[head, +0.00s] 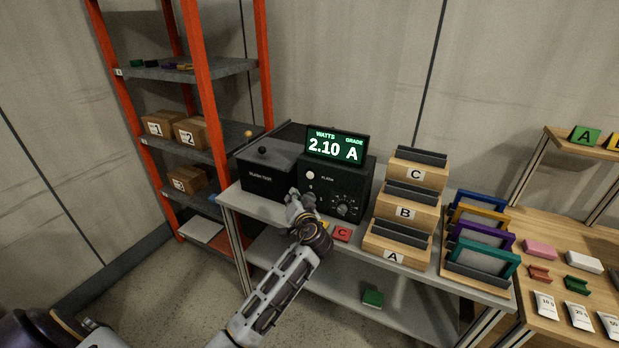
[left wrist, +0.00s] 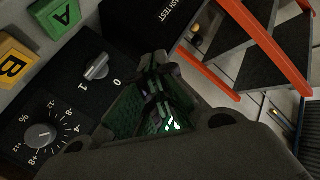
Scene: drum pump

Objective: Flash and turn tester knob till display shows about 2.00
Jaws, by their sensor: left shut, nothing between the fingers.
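The tester is a black box (head: 358,181) with a lit display (head: 337,147) on top reading 2.10 watts, grade A. A pale round flash button (head: 310,174) is on its front panel. The tester knob (head: 343,210) sits low on that panel; in the left wrist view the knob (left wrist: 42,136) has a percent scale around it, beside a 0/1 switch (left wrist: 97,67). My left gripper (head: 297,204) is in front of the panel's lower left; its fingers (left wrist: 160,100) are shut and empty, apart from the knob. My right gripper is not in view.
A dark flash test box (head: 270,178) stands left of the tester. Tiered wooden bins (head: 405,213) marked A, B and C stand to its right. A red C tag (head: 342,233) lies in front. An orange-post shelf (head: 200,90) stands at left.

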